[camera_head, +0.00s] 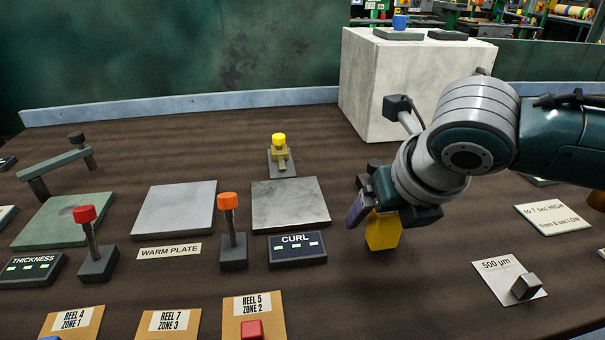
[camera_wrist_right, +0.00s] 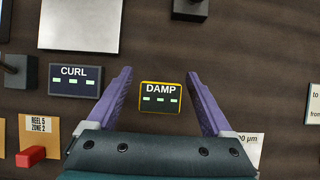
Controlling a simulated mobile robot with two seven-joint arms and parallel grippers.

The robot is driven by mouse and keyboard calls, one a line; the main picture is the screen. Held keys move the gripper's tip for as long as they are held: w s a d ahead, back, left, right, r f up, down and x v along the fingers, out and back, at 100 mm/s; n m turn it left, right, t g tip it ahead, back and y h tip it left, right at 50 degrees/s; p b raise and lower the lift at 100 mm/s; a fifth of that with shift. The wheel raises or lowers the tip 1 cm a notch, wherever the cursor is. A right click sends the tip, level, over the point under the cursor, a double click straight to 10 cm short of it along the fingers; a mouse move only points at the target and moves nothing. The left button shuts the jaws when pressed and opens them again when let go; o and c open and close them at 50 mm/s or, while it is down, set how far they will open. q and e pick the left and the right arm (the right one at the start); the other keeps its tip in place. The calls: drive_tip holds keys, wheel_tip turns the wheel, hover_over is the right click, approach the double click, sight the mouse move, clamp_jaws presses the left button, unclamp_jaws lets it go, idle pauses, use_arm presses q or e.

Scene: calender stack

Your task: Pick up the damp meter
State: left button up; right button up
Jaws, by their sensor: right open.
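The damp meter (camera_head: 382,232) is a yellow-bodied device standing on the brown table, right of the curl display. In the right wrist view its dark face with a yellow rim (camera_wrist_right: 160,97) reads DAMP and shows several pale dashes. My right gripper (camera_head: 370,212) is over the meter and hides its upper part in the head view. In the right wrist view its two purple fingers (camera_wrist_right: 160,76) are spread, with the meter between them in the picture and a gap on each side. I cannot tell how far the fingertips are above it. My left gripper is not in view.
The CURL display (camera_head: 297,250) and a lever with an orange knob (camera_head: 230,225) stand to the left. A 500 µm card (camera_head: 508,279) with a small block lies to the right. A large pale block (camera_head: 375,85) stands behind. Reel cards (camera_head: 255,305) lie at the front.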

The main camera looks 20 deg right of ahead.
drive_tip(key=shift+w+f, duration=0.15)
drive_tip(key=shift+f, duration=0.05)
clamp_jaws()
idle(0.6)
